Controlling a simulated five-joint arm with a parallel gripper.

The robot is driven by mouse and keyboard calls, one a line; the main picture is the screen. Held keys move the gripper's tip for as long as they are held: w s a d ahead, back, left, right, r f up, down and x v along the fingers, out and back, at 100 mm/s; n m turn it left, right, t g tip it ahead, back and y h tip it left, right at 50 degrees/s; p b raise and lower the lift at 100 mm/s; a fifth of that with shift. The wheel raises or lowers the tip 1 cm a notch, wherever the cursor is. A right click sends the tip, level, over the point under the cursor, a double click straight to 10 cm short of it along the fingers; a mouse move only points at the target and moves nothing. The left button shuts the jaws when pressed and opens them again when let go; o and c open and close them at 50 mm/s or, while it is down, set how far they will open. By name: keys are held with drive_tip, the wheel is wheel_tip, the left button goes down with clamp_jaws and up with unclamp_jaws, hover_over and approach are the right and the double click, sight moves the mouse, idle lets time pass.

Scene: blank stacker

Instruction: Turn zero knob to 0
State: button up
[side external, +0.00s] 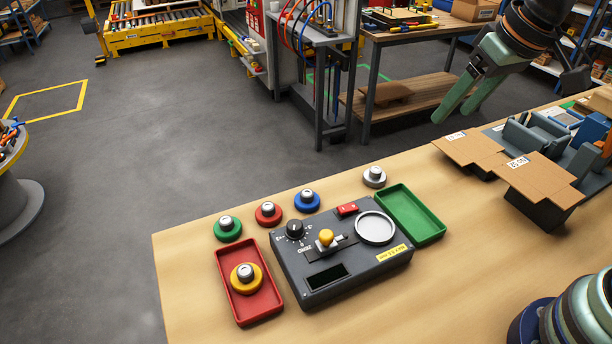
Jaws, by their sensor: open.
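A dark grey control box (340,284) sits on the wooden table. Its black zero knob (294,229) is at the back left of the top face, with small white marks around it. The mark it points to is too small to tell for sure. A round pale plate (375,228) and a red switch (347,209) are also on the box. My gripper (455,112) is at the upper right, high above the table and far from the knob. Its green fingers are apart and empty.
Green, red and blue weights (268,214) and a silver one (374,177) stand behind the box. A red tray (221,269) holding a yellow weight (246,277) is left; an empty green tray (432,235) is right.

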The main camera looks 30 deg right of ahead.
drive_tip(key=w+a+g, duration=0.2)
drive_tip(key=w+a, duration=0.3)
drive_tip(key=a, duration=0.3)
drive_tip(key=n+g, duration=0.1)
drive_tip(key=g, duration=0.1)
approach(295, 224)
drive_tip(key=shift+h, duration=0.3)
drive_tip(key=f, duration=0.8)
drive_tip(key=shift+w+a+f, duration=0.15)
drive_tip(key=shift+a+f, duration=0.15)
drive_tip(key=shift+f, duration=0.05)
clamp_jaws()
